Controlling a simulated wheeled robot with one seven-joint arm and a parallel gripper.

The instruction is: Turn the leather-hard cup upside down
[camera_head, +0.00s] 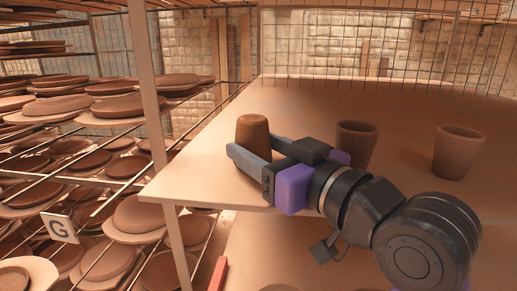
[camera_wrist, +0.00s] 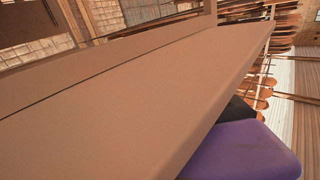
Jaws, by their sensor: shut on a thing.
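A brown cup (camera_head: 253,133) is between the fingers of my gripper (camera_head: 252,150) near the left end of the table, in the head view. Its narrower, closed end faces up, so it looks upside down. The gripper is shut on its sides, with the near finger hiding its lower part. I cannot tell whether its rim touches the table. The wrist view shows the table and a purple part of my gripper, but not the cup.
Two other cups stand rim up on the table (camera_head: 210,180): one (camera_head: 357,142) behind my wrist, one (camera_head: 459,152) farther right. A rack (camera_head: 150,80) with several plates stands left. A wire mesh (camera_head: 400,45) runs behind. The table's back is clear.

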